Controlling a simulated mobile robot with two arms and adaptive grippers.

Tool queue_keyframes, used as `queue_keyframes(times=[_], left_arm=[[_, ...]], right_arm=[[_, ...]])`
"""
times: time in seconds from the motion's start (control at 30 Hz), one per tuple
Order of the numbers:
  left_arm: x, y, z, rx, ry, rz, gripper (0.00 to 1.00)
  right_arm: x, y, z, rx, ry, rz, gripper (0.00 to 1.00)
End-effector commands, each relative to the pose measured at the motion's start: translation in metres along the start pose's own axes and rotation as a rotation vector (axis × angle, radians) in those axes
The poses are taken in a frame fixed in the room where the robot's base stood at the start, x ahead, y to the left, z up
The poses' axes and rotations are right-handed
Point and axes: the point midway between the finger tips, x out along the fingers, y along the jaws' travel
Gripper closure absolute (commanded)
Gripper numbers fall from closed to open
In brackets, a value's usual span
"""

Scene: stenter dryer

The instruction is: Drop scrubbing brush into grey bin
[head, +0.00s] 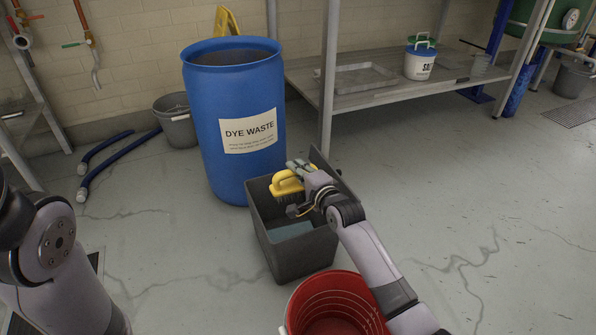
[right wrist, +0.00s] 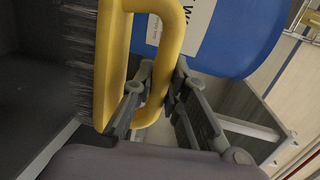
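The scrubbing brush (head: 287,184) has a yellow handle and dark bristles. My right gripper (head: 297,175) is shut on its handle and holds it over the grey bin (head: 318,253). In the right wrist view, the fingers (right wrist: 150,95) close around the yellow handle loop of the brush (right wrist: 112,60), and the bristles face left. The bin is an open dark grey box with something pale blue-grey at its bottom. My left arm shows at the left edge of the head view, but its gripper is out of view.
A blue dye waste drum (head: 232,105) stands right behind the bin. A red bucket (head: 335,308) stands in front of it. A metal shelf (head: 400,95) is at the back right. The floor to the right is clear.

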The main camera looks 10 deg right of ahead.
Motion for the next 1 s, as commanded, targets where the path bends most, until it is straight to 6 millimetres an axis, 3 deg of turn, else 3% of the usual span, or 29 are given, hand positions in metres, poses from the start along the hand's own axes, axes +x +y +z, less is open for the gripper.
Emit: queue_keyframes(times=[0.33,0.67,0.87,1.0], left_arm=[[0.0,0.0,0.0,0.0,0.001,0.0,0.19],[-0.001,-0.001,0.001,0.0,-0.005,-0.002,0.19],[-0.001,0.0,0.001,0.0,-0.003,-0.002,0.19],[-0.001,0.0,0.001,0.0,-0.002,-0.001,0.19]], right_arm=[[0.0,-0.001,0.0,0.0,0.0,-0.001,0.63],[-0.002,0.0,0.0,0.0,0.0,0.0,0.63],[-0.023,0.001,0.0,0.001,0.0,0.0,0.63],[-0.05,0.001,0.0,0.0,0.0,-0.001,0.63]])
